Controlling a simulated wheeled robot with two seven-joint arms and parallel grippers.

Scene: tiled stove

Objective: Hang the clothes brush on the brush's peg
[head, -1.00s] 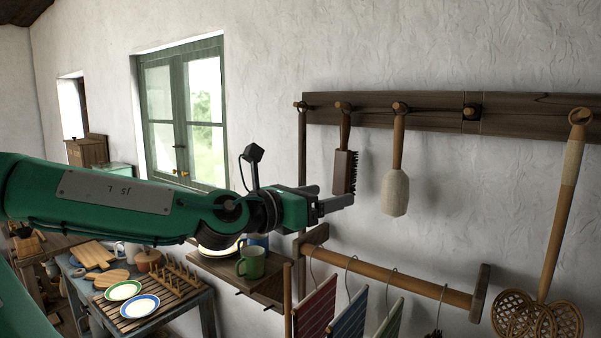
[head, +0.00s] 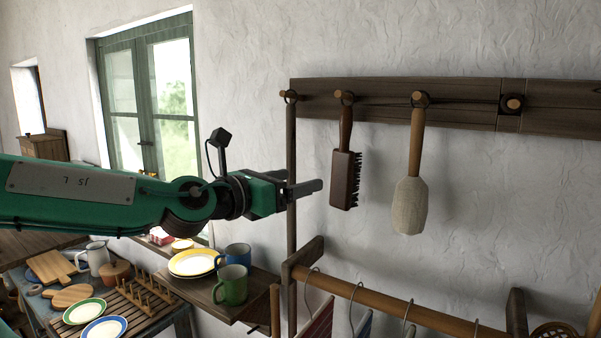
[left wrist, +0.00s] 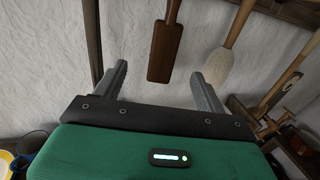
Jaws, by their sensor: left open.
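The clothes brush (head: 346,180) has a dark wooden back, dark bristles on its right side and a brown handle. It hangs by a loop from a peg (head: 345,97) on the dark wall rail. In the left wrist view the brush (left wrist: 164,52) shows its flat back, ahead of and between my spread fingers, not held. My left gripper (head: 308,188) is open and empty, a little to the left of the brush. Its two fingers also show in the left wrist view (left wrist: 160,85). My right gripper is not in view.
A pale padded beater (head: 411,205) hangs right of the brush. A bare peg (head: 514,103) is further right. A long thin stick (head: 291,180) hangs at the left. A shelf (head: 208,295) with mugs is below, and a wooden rod (head: 400,293) with hangers.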

